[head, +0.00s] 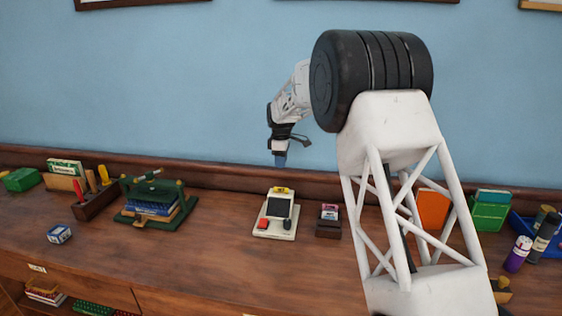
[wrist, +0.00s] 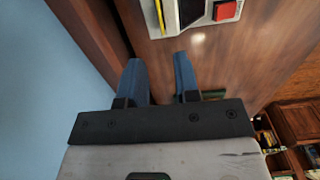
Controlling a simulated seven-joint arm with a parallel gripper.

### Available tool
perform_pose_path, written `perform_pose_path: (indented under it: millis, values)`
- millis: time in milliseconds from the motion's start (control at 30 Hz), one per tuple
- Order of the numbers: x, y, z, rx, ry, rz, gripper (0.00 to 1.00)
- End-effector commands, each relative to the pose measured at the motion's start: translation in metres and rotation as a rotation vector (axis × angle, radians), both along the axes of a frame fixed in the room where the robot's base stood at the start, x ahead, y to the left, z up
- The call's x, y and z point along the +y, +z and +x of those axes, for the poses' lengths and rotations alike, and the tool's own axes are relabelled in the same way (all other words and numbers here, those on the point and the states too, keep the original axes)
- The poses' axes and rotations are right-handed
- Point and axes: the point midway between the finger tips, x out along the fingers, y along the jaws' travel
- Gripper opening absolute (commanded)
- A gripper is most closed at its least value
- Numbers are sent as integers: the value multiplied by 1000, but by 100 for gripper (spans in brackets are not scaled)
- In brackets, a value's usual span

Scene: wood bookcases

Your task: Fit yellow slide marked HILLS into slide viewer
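The slide viewer (head: 262,232) is a cream box with a dark screen and a red button, standing on the wooden top. A yellow piece (head: 281,190) shows at its back edge, and as a thin yellow strip in the wrist view (wrist: 160,16); its lettering is too small to read, so I cannot tell if it is the HILLS slide. A small dark holder (head: 328,230) with pale and pink slides stands right of the viewer. My gripper (wrist: 159,62) has its two blue fingers apart with nothing between them. In the head view it hangs above and behind the viewer (head: 280,160).
A green stand with books (head: 157,205) and a tool rack (head: 97,199) are on the left, with a small blue-white cube (head: 59,234) in front. A purple can (head: 517,254) and green box (head: 489,211) are at right. The front middle is clear.

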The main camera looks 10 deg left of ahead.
Motion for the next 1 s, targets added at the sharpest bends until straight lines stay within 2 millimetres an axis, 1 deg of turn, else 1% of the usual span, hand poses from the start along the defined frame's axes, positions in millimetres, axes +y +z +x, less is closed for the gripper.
perform_pose_path:
  millis: [333,533,667,767,1000]
  values:
    - [0,0,0,0,-1,0,30]
    - [-10,11,-7,-5,-29,2,30]
    - [-27,26,-20,-12,-73,4,30]
    - [-44,42,-34,-18,-122,7,30]
    - [-92,82,-79,-37,-264,16,30]
